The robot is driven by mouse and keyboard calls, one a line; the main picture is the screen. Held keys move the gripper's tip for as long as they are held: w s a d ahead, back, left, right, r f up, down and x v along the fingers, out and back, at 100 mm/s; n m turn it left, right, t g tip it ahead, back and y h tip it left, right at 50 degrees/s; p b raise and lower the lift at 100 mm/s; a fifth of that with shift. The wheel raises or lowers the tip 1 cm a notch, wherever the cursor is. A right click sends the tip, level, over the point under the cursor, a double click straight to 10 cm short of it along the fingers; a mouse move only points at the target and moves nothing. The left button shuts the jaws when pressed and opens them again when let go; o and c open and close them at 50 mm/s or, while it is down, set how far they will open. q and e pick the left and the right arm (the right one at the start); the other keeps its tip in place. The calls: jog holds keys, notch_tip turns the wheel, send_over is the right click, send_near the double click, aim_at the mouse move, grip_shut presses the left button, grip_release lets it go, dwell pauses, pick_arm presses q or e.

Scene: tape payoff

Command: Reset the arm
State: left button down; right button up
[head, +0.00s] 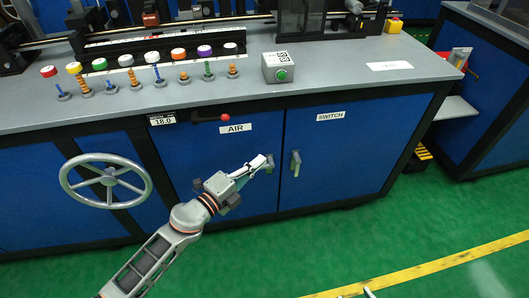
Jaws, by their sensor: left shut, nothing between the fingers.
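My left arm reaches up from the lower left. Its gripper (262,163) is shut and empty, in front of the blue AIR door (215,165) and close to that door's handle (270,164). I cannot tell whether it touches the handle. The SWITCH door (340,150) beside it has its own handle (295,163), and both doors look closed. At the bottom edge, small pale tips (368,292) show, perhaps of my right gripper. The rest of it is out of view.
A grey bench top carries several coloured knobs on posts (152,58) and a box with a green button (281,67). A handwheel (106,181) and a red lever (224,118) stick out from the front. Another blue cabinet (490,100) stands at right. Green floor (340,240) is clear.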

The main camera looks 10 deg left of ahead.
pick_arm(q)
jog(key=shift+s+a, duration=0.1)
jog(key=shift+s, duration=0.1)
pick_arm(e)
jog(key=shift+s+f, duration=0.1)
jog(key=shift+s, duration=0.1)
pick_arm(q)
jog(key=s+a+f+n+g+y+p, duration=0.1)
jog(key=s+a+f+n+y+p, duration=0.1)
jog(key=s+n, duration=0.5)
jog(key=s+a+f+n+g+y+p, duration=0.2)
jog(key=s+a+n+p, duration=0.3)
jog(key=s, duration=0.9)
jog(key=s+a+f+n+g+y+p, duration=0.1)
jog(key=s+a+f+n+y+p, duration=0.2)
jog(key=s+n, duration=0.5)
jog(key=s+a+p, duration=0.1)
jog(key=s, duration=0.1)
jog(key=shift+s+a+f+n+y, duration=0.15)
jog(key=shift+s+a+n+y, duration=0.15)
jog(key=shift+s+n+y, duration=0.1)
pick_arm(e)
jog(key=shift+m, duration=0.4)
jog(key=r, duration=0.3)
jog(key=s+r, duration=0.1)
jog(key=r, duration=0.1)
jog(key=shift+a+r, duration=0.15)
jog(key=shift+r, duration=0.1)
jog(key=shift+w+r, duration=0.25)
jog(key=shift+r, duration=0.1)
